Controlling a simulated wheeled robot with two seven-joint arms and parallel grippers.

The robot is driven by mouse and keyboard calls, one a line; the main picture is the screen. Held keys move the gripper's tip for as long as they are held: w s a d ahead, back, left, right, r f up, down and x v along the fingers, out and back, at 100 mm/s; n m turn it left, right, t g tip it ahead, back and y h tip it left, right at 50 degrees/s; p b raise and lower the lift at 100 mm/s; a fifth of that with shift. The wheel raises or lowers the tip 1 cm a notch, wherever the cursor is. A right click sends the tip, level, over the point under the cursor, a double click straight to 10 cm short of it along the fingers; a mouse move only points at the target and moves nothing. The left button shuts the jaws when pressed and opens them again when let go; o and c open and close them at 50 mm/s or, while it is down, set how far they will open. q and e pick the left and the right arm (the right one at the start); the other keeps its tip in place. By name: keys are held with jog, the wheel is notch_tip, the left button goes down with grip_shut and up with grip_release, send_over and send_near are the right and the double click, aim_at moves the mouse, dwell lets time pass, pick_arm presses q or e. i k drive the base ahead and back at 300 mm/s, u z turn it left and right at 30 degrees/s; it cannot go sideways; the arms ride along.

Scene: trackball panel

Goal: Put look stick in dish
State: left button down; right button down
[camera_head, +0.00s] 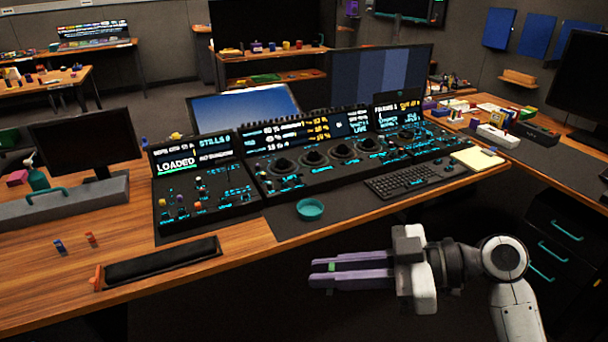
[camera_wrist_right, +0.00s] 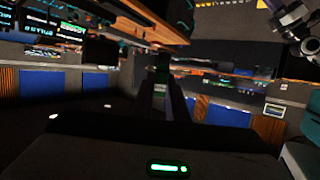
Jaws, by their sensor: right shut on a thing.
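My right gripper (camera_head: 322,272) points left, in front of the desk's front edge. Its purple fingers are shut on a small green stick (camera_head: 331,267), most of which the fingers hide. In the right wrist view a small green thing (camera_wrist_right: 162,75) shows at the fingertips, dark and hard to make out. The round teal dish (camera_head: 310,211) sits on the dark desk mat, beyond the fingertips and a little to their left. It looks empty. A blue stick (camera_head: 59,246) and an orange stick (camera_head: 91,239) stand on the wood at the left. My left gripper is not in view.
The control panel (camera_head: 220,210) with knobs and trackballs stands behind the dish. A keyboard (camera_head: 402,184) and a yellow pad (camera_head: 477,159) lie to the right. A long black rest (camera_head: 160,263) lies at the front left. The mat around the dish is clear.

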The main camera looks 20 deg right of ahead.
aim_at(310, 213)
jog(key=u, duration=0.2)
jog(key=i, duration=0.9)
jog(key=z, duration=0.35)
